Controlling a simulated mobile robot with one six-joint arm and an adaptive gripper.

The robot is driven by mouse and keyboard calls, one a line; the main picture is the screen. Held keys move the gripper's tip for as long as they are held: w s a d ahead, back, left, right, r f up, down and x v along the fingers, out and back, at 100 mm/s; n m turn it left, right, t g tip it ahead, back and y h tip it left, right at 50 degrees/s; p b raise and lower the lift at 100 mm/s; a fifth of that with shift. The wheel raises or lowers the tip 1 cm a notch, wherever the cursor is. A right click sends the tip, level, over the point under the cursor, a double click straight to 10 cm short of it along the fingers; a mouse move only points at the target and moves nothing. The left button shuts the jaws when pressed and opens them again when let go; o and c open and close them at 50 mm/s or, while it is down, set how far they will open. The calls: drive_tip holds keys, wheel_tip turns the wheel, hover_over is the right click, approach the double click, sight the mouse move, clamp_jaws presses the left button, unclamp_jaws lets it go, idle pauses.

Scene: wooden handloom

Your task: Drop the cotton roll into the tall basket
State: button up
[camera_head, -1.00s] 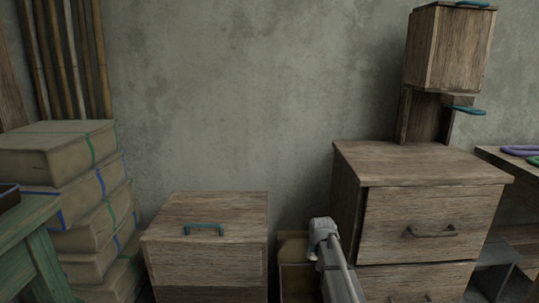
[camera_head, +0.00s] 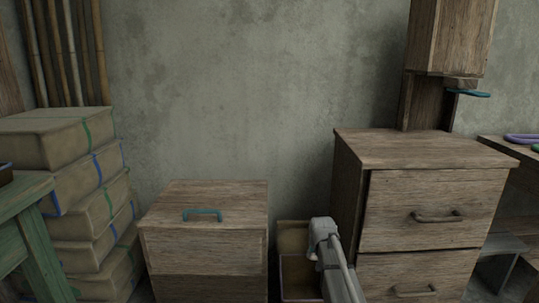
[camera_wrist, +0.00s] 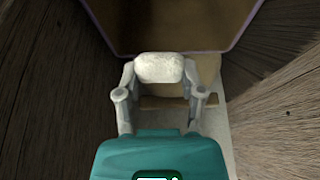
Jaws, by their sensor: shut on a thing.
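A white cotton roll (camera_wrist: 160,68) is gripped between the two fingertips of my gripper (camera_wrist: 160,84) in the wrist view. It lies crosswise between the fingers, which are shut on it. Ahead of it, at the top of the wrist view, is an open container with a thin rim (camera_wrist: 205,52) and a dark brownish inside, likely the tall basket. The roll overlaps its near rim in the picture; I cannot tell whether it is over the opening. In the head view, an open box-like container (camera_head: 293,240) stands in the gap between two wooden cabinets, partly hidden by my arm.
A low wooden chest (camera_head: 205,240) with a teal handle stands left of the gap. A taller drawer cabinet (camera_head: 425,205) stands right. Wooden sides flank my gripper closely in the wrist view. Stacked wrapped bundles (camera_head: 85,190) and a green table (camera_head: 30,225) are at the left.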

drive_tip(key=shift+f, duration=0.15)
drive_tip(key=o, duration=0.8)
drive_tip(key=shift+o, duration=0.2)
wheel_tip(320, 180, up, 6)
drive_tip(key=p, duration=0.6)
drive_tip(key=w+d+p+v, duration=0.2)
drive_tip(key=p+v, duration=1)
drive_tip(key=w+d+r+p+v, duration=0.1)
drive_tip(key=w+d+p+v, duration=0.1)
drive_tip(key=p+v, duration=1.1)
drive_tip(key=shift+r, duration=0.35)
drive_tip(key=shift+w, duration=0.1)
idle(0.8)
drive_tip(key=s+a+f+g, duration=0.1)
drive_tip(key=s+a+g, duration=0.1)
drive_tip(key=s, duration=1)
drive_tip(key=s+a+g, duration=0.2)
drive_tip(key=s, duration=1)
wheel_tip(320, 180, up, 27)
drive_tip(key=p, duration=2.7)
